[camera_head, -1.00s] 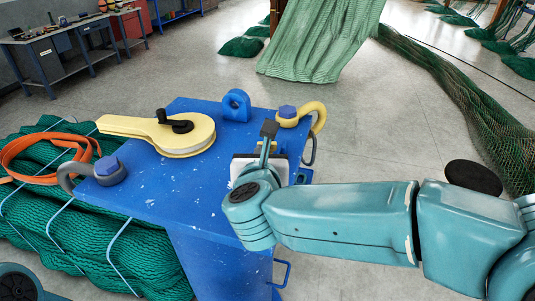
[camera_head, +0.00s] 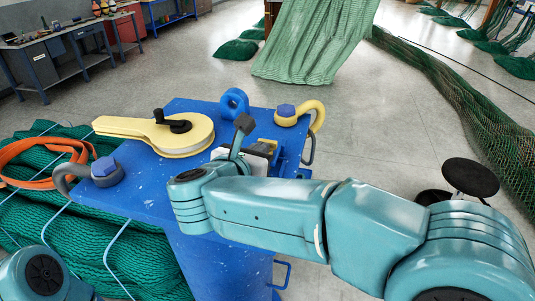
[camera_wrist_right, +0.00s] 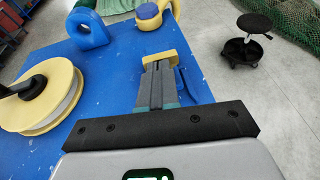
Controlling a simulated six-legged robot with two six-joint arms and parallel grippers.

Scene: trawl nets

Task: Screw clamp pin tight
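My right gripper (camera_wrist_right: 161,70) reaches over the right part of the blue bench top (camera_head: 150,200). In the right wrist view its two grey fingers lie close together, with their tips at or just before a small yellow part (camera_wrist_right: 160,57). I cannot tell whether they grip it. That yellow part shows in the head view (camera_head: 266,148), beside the bench's right edge and partly hidden by my right arm. No clamp pin can be made out clearly. A yellow shackle with a blue hex-headed pin (camera_head: 287,111) stands at the far right corner. My left gripper is out of view.
A yellow block (camera_head: 180,139) with a black handle and a blue eye (camera_head: 234,103) stand on the bench. A grey shackle (camera_head: 104,173) is at its left edge. Green netting (camera_head: 115,245) and an orange strap (camera_head: 40,165) lie left. A black stool (camera_head: 470,178) stands right.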

